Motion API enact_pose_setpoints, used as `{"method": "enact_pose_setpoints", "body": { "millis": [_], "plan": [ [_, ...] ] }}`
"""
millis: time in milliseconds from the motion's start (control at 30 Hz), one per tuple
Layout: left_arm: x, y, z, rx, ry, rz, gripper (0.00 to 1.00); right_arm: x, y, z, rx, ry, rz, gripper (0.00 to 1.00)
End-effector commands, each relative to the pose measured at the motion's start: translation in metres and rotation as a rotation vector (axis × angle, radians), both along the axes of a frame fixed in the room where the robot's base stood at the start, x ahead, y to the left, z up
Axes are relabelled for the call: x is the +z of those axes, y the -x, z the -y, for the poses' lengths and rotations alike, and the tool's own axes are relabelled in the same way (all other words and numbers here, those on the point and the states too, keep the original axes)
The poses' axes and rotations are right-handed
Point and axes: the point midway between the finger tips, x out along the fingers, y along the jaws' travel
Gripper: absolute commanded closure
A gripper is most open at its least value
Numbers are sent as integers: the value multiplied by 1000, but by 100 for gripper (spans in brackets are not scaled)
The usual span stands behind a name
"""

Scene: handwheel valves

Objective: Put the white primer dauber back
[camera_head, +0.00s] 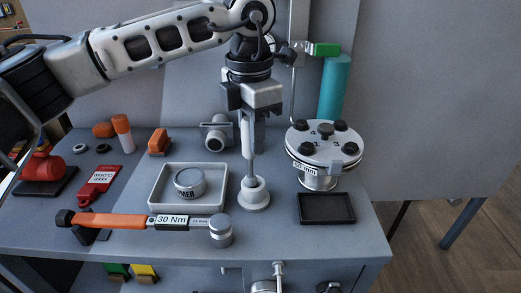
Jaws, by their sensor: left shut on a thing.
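My left gripper (250,125) points straight down near the middle of the table and is shut on the white primer dauber (250,165). The dauber is upright, with its thin stem below my fingers. Its lower end is at the mouth of a round grey holder (254,198) on the table; I cannot tell how deep it sits. My fingers hide its upper part. A round tin (189,182) with a partly readable label stands in a white tray (159,204) just left of the holder. My right gripper is out of view.
An orange-handled torque wrench (125,221) lies in front of the tray. A round flange with black knobs (325,146) stands right of the holder, behind a black tray (326,208). A teal cylinder (335,88) stands behind. Red and orange items lie at left.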

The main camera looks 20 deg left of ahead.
Motion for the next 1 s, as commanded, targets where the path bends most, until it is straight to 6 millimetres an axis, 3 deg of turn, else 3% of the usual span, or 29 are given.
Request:
{"method": "enact_pose_setpoints", "body": {
  "millis": [33,200,367,667,700,767,1000],
  "plan": [
    [-15,-1,0,3,-5,-6,100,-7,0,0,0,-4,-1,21],
    [-44,-2,-2,10,-6,-7,100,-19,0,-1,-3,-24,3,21],
    [-42,-2,-2,10,-4,-4,100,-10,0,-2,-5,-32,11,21],
    [-48,-2,-2,10,-3,-5,100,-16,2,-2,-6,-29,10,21],
    [-46,-2,-2,10,-4,-4,67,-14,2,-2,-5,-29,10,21],
    [-46,-2,-2,10,-4,-4,53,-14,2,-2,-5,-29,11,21],
    [-46,-2,-2,10,-3,-5,53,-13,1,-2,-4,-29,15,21]
  ]
}}
